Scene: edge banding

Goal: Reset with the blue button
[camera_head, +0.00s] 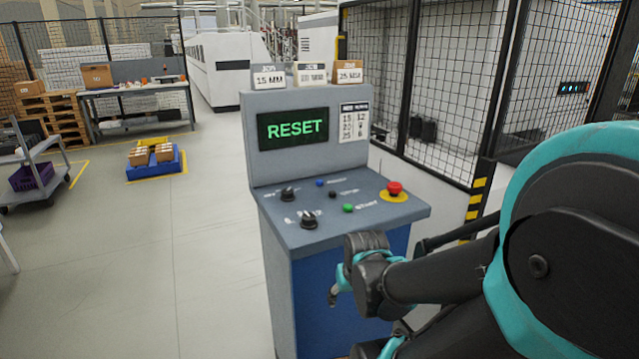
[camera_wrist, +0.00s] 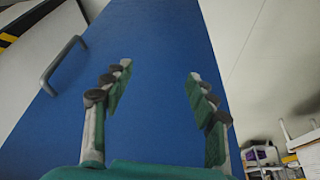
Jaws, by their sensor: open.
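The blue button (camera_head: 320,183) is a small round button on the sloped top of the grey control console (camera_head: 273,212), left of centre. A display (camera_head: 292,129) on the console's upright panel reads RESET in green. My gripper (camera_head: 333,297) is below the panel's front edge, in front of the blue cabinet front, apart from the button. In the wrist view my gripper (camera_wrist: 159,72) is open and empty, its two fingers spread before the blue cabinet front (camera_wrist: 155,35). The button is not in the wrist view.
Close to the blue button are two black knobs (camera_head: 309,219), a small black button (camera_head: 332,194), a green button (camera_head: 348,208) and a red mushroom button (camera_head: 394,188) on a yellow base. A black mesh fence (camera_head: 440,90) stands behind to the right.

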